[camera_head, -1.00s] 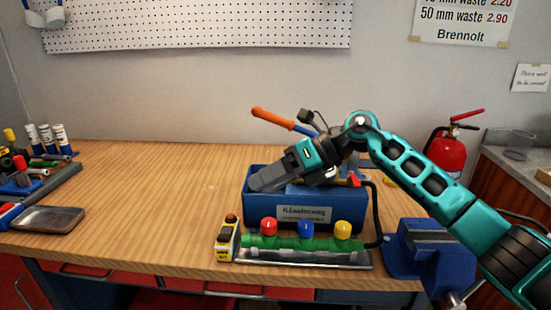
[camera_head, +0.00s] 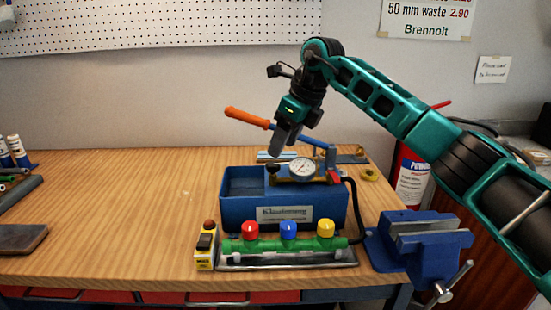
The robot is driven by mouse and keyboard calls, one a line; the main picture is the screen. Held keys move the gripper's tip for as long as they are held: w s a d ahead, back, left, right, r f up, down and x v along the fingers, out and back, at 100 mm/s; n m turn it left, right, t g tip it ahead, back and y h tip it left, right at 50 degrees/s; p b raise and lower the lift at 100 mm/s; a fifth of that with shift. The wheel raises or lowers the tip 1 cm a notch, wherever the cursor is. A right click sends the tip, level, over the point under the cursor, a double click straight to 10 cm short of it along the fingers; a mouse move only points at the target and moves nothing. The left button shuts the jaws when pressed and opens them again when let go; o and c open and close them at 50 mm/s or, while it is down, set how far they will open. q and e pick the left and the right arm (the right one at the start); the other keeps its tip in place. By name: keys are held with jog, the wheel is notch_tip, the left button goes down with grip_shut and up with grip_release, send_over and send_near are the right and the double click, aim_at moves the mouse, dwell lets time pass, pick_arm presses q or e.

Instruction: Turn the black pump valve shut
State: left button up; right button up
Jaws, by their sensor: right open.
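The blue test pump (camera_head: 234,211) stands on the wooden bench. A small black knob, which looks like the black pump valve (camera_head: 272,168), sits on the pump's top, left of the round white gauge (camera_head: 302,168). My right gripper (camera_head: 281,146) points down just above the black valve, with a small gap in the picture; I cannot see contact. It is open, seen nearly edge-on, and nothing shows between its fingers. The pump's lever with its orange grip (camera_head: 246,117) passes behind the gripper. My left gripper is not in view.
A green manifold (camera_head: 268,245) with red, blue and yellow caps stands in front of the pump. A yellow box with a red button (camera_head: 205,246) is beside it. A blue vise (camera_head: 418,258) is at the right edge.

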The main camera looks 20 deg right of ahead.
aim_at(274, 164)
jog(key=shift+x, duration=2.75)
jog(key=shift+a, duration=0.1)
jog(key=shift+c, duration=0.5)
jog(key=c, duration=0.9)
jog(key=shift+c, duration=0.2)
